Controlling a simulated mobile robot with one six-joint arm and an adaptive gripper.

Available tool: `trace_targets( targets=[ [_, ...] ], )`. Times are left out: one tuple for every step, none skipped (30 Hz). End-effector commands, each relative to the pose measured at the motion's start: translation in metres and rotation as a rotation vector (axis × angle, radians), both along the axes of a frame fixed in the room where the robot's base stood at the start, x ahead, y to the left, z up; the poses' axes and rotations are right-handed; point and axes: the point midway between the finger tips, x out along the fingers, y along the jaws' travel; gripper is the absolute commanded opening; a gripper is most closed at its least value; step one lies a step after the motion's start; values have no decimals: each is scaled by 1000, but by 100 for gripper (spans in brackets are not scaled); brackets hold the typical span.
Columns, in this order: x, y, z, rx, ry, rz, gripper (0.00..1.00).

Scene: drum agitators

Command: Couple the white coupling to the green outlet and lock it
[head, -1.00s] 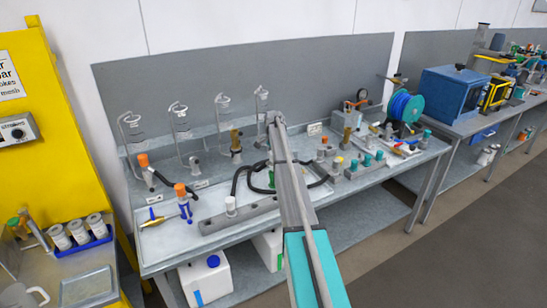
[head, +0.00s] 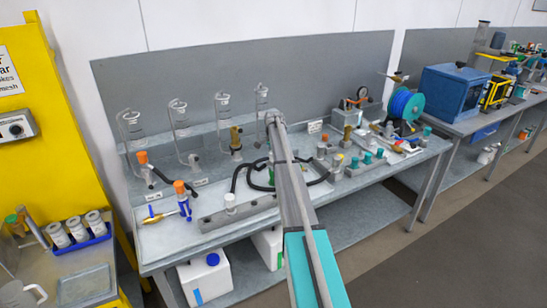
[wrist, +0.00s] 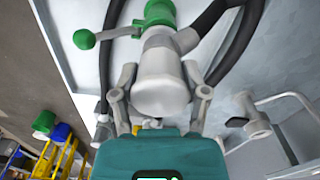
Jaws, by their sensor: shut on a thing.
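In the wrist view, my gripper (wrist: 160,92) is shut on the white coupling (wrist: 162,82), with one finger on each side of its body. A green outlet (wrist: 158,12) with a green ball-ended lever (wrist: 84,39) shows just past the coupling's far end. The coupling and the green outlet line up closely in the picture, but I cannot tell whether they are joined or locked.
Black hose (wrist: 225,45) loops beside the coupling in the wrist view. The bench (head: 165,238) holds glass columns, an orange-topped fitting (head: 179,187) and a white-capped fitting (head: 230,202). A blue hose reel (head: 403,106) stands at the right. The bench's front left is fairly clear.

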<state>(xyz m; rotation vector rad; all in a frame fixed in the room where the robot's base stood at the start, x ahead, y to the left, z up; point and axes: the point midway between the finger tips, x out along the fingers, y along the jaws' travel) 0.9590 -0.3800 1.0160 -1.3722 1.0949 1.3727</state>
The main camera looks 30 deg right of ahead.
Motion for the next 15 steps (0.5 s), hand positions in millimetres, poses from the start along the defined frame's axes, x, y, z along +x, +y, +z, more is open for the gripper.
trace_targets(
  targets=[
    [0, 0, -3, 0, 0, 0, 0],
    [0, 0, -4, 0, 0, 0, 0],
    [0, 0, -5, 0, 0, 0, 0],
    [0, 0, -6, 0, 0, 0, 0],
    [0, 0, -6, 0, 0, 0, 0],
    [0, 0, -7, 0, 0, 0, 0],
    [0, 0, -8, 0, 0, 0, 0],
    [0, 0, -8, 0, 0, 0, 0],
    [0, 0, -8, 0, 0, 0, 0],
    [0, 0, -9, 0, 0, 0, 0],
    [0, 0, -9, 0, 0, 0, 0],
    [0, 0, -9, 0, 0, 0, 0],
    [0, 0, -9, 0, 0, 0, 0],
    [0, 0, -9, 0, 0, 0, 0],
    [0, 0, -8, 0, 0, 0, 0]
  ],
)
